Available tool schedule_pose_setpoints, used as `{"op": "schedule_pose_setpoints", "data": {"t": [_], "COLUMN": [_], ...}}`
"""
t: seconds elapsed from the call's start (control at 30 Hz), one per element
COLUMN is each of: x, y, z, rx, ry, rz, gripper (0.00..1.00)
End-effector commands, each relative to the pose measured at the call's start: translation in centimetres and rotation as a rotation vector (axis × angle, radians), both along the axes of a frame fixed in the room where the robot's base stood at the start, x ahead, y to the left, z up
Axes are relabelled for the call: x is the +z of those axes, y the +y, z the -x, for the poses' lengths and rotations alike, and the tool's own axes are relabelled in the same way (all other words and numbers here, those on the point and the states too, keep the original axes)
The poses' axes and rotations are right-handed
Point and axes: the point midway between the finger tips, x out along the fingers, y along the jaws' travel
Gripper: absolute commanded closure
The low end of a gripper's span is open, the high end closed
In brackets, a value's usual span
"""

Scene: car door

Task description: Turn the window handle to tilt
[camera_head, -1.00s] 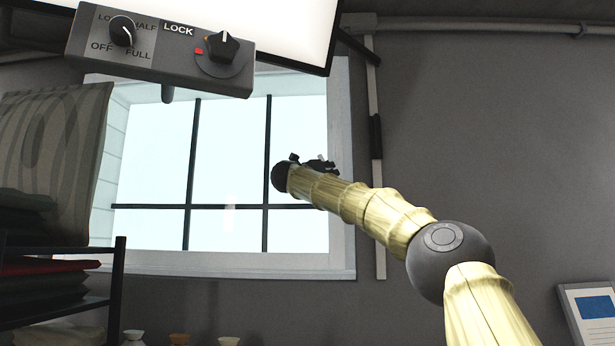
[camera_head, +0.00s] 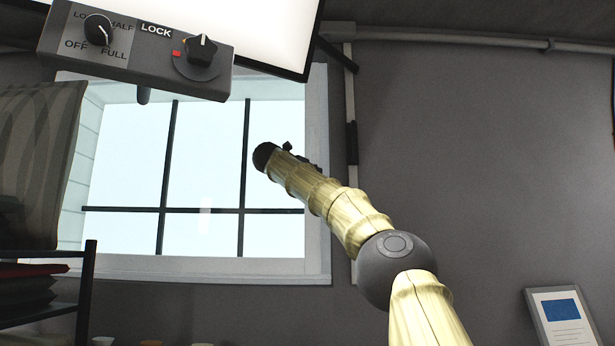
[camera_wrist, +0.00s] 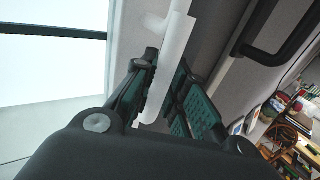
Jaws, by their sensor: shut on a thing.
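The white window handle (camera_wrist: 174,52) shows in the wrist view as a pale bar at the window frame's edge. My gripper (camera_wrist: 166,82) has its dark green padded fingers on either side of this bar and is shut on it. In the head view the window (camera_head: 205,165) is bright, with dark crossing bars and a pale frame.
A grey control box (camera_head: 135,50) with two knobs hangs at the upper left below a bright panel. A vertical rod with a black grip (camera_head: 352,143) runs right of the window. A dark shelf (camera_head: 60,300) stands at lower left. A framed notice (camera_head: 562,317) is at lower right.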

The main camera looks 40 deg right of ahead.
Motion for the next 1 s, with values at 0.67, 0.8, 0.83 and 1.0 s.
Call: {"op": "schedule_pose_setpoints", "data": {"t": [0.67, 0.8, 0.83, 1.0], "x": [-0.1, 0.0, 0.0, 0.1], "y": [0.0, 0.2, 0.3, 1.9], "z": [0.0, 0.0, 0.1, 0.5], "rx": [0.001, 0.001, 0.001, 0.003], "ry": [-0.001, -0.001, -0.001, 0.000], "rz": [-0.001, -0.001, -0.001, 0.000], "gripper": [0.63, 0.63, 0.63, 0.63]}}
